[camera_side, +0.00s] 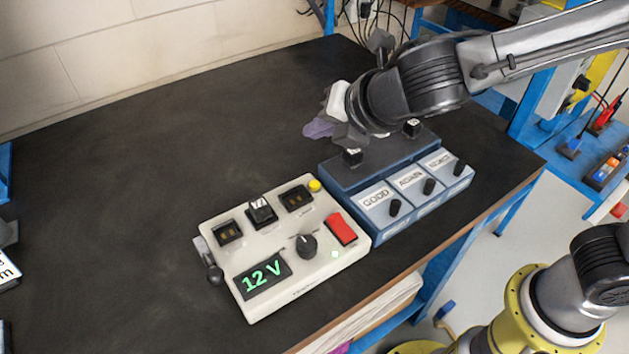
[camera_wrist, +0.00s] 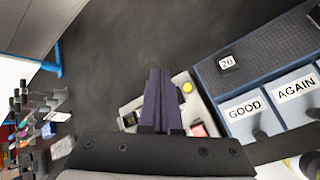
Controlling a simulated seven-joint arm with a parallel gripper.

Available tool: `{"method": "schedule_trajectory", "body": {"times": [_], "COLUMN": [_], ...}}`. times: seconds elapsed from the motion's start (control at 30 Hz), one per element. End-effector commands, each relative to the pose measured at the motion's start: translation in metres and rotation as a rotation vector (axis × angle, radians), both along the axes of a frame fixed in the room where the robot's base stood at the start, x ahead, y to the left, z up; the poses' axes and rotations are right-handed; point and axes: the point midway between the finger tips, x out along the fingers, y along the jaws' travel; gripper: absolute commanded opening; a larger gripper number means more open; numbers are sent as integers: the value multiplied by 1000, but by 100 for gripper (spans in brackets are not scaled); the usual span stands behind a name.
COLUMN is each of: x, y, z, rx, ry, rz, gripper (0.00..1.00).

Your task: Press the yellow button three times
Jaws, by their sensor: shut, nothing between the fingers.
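The yellow button (camera_side: 315,185) is a small round cap at the back right corner of a cream test box (camera_side: 318,274). It also shows in the wrist view (camera_wrist: 187,87), just right of my fingers. My gripper (camera_side: 319,129) is shut and empty, with its purple-grey fingers together; they show in the wrist view too (camera_wrist: 158,74). It appears to be above and behind the button, apart from it. The box carries a green "12 V" display (camera_side: 262,276), a black knob (camera_side: 306,245) and a red switch (camera_side: 341,229). My fingers hide part of the box in the wrist view.
A blue case (camera_side: 345,180) with drawers labelled GOOD and AGAIN, plus a third, stands right of the box. Black cubes (camera_side: 352,156) sit on its top. Another black cube (camera_side: 261,211) sits in the box's middle slot.

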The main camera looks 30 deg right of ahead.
Motion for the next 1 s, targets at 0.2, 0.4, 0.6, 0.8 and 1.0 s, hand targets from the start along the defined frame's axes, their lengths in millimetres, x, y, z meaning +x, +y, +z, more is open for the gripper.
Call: {"method": "schedule_trajectory", "body": {"times": [0.2, 0.4, 0.6, 0.8, 1.0], "x": [0, 0, -1, -1, 0], "y": [0, 0, 0, 0, 0], "z": [2, 0, -16, -43, -67], "rx": [0, -1, -3, -4, -2], "ry": [2, 1, 4, 5, 3], "rz": [1, 1, 0, 2, 2], "gripper": [0, 0, 0, 0, 0]}}
